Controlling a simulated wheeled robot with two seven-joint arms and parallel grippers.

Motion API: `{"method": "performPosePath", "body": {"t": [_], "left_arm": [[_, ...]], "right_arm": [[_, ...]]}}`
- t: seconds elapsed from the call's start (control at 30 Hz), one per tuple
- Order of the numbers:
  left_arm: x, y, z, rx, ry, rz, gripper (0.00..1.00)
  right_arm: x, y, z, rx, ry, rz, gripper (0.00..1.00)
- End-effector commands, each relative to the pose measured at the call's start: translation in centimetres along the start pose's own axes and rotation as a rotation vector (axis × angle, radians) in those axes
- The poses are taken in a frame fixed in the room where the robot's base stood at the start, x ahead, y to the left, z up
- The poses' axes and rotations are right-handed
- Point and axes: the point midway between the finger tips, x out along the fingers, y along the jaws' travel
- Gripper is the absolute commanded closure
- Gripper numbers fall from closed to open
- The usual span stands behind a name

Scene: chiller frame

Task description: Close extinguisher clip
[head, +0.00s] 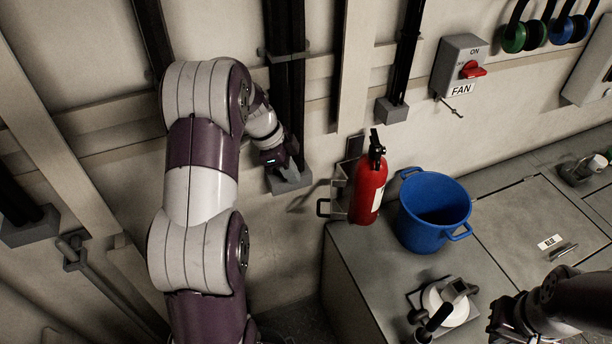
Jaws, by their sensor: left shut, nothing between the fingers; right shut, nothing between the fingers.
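The red extinguisher (368,190), with a black valve head, stands upright on the grey bench against the wall. A grey metal bracket (352,168) sits behind it, on its left. A small looped clip (324,208) sticks out to the left of the bracket, at the extinguisher's lower left, and looks swung away from the body. My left gripper (282,160) is shut and empty, left of the extinguisher and apart from it, in front of a dark wall rail. My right gripper (498,326) is shut and empty at the bottom edge, partly cut off.
A blue bucket (432,234) stands just right of the extinguisher. A white round item with a dark handle (446,305) lies on the bench near my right gripper. A fan switch box (458,66) and ear defenders (514,38) are on the wall. The bench hatch (510,220) is clear.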

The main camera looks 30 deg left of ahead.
Motion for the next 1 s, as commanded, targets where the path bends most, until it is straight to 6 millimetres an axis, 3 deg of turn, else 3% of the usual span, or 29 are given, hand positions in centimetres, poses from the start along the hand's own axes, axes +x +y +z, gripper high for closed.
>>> {"method": "performPosePath", "body": {"t": [0.4, 0.63, 1.0], "left_arm": [[8.6, 0.1, -0.5, 0.005, 0.000, 0.000, 1.00], [9.6, 0.0, -3.3, 0.003, 0.000, -0.001, 1.00], [9.8, 0.0, -3.8, 0.002, 0.001, -0.002, 1.00]], "right_arm": [[-0.5, 0.0, -0.1, 0.000, 0.000, 0.000, 1.00], [-1.2, 0.0, -0.1, 0.000, 0.000, 0.000, 1.00], [-1.2, 0.0, -0.1, 0.000, 0.000, 0.000, 1.00]]}}
